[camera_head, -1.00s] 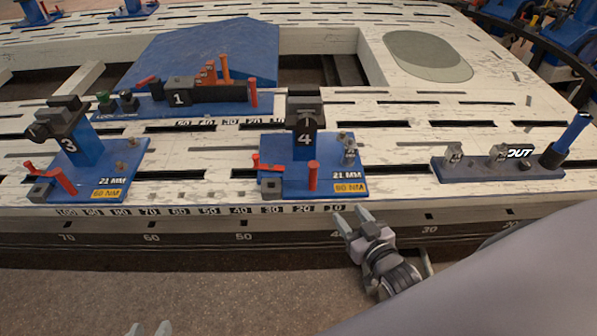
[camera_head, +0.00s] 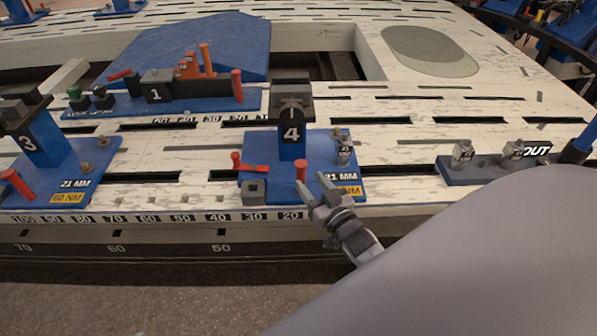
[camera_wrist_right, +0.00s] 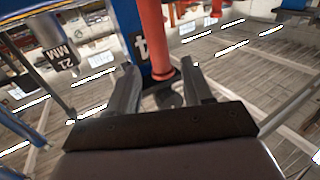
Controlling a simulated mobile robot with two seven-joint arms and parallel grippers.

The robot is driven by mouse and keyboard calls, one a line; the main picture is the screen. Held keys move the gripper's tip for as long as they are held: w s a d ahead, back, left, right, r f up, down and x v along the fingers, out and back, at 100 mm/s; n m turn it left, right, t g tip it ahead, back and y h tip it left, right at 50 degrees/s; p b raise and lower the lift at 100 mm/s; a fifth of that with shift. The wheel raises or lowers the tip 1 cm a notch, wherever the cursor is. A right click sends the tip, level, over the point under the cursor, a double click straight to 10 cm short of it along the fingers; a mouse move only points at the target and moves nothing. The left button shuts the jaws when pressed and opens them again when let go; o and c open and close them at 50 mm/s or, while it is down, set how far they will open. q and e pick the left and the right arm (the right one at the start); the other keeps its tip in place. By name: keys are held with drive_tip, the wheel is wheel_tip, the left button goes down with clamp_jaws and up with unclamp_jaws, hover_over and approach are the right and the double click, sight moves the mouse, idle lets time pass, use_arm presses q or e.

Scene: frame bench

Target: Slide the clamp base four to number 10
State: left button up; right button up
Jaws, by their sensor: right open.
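Clamp base four (camera_head: 318,150) is a blue plate with an upright post, a dark clamp head, a white 4 and red pins. It sits on the slotted white bench, near its front edge. The number strip below it shows 30 and 20 (camera_head: 290,215); the 10 mark is hidden behind my right gripper. My right gripper (camera_head: 313,187) is open at the front of the base, by its front red pin (camera_head: 301,168). In the right wrist view the red pin (camera_wrist_right: 152,40) stands between and beyond the open fingers (camera_wrist_right: 162,88); contact is unclear. My left gripper is out of view.
Clamp base three (camera_head: 50,150) stands to the left, and base one (camera_head: 200,100) lies behind. A dark blue plate marked OUT (camera_head: 480,168) is to the right, with bare bench between it and base four. My grey arm covers the lower right.

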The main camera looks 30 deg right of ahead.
sight(304, 174)
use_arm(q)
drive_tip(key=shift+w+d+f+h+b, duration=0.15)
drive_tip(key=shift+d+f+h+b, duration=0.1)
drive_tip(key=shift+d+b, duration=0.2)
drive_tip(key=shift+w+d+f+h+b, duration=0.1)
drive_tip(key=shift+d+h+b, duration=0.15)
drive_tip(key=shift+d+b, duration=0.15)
use_arm(e)
drive_tip(key=shift+w+d, duration=0.2)
drive_tip(key=shift+w, duration=2.7)
clamp_jaws()
